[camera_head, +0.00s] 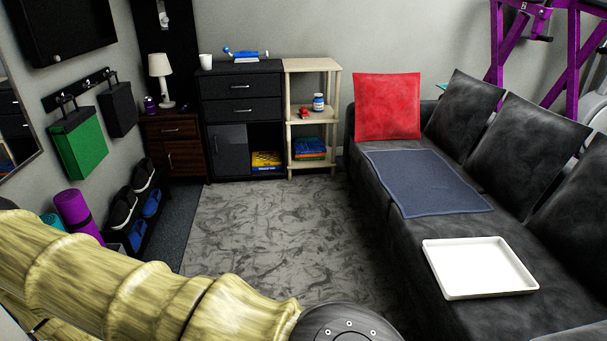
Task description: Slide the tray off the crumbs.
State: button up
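A white rectangular tray (480,267) with a low rim lies flat on the dark grey sofa seat at the lower right. Its inside looks empty. No crumbs show in this view; whatever is under the tray is hidden. My arm crosses the lower left of the picture and leaves the frame at the bottom, well to the left of the tray. My gripper is not in view.
The sofa (388,225) runs along the right side, with several dark cushions behind the tray. A blue-grey cloth (427,182) lies on the seat beyond the tray, and a red pillow (388,106) stands at the far end. The patterned carpet (285,228) is clear.

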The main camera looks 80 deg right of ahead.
aim_at(469, 268)
jog(key=u, duration=5.65)
jog(key=i, duration=0.7)
jog(key=u, duration=1.9)
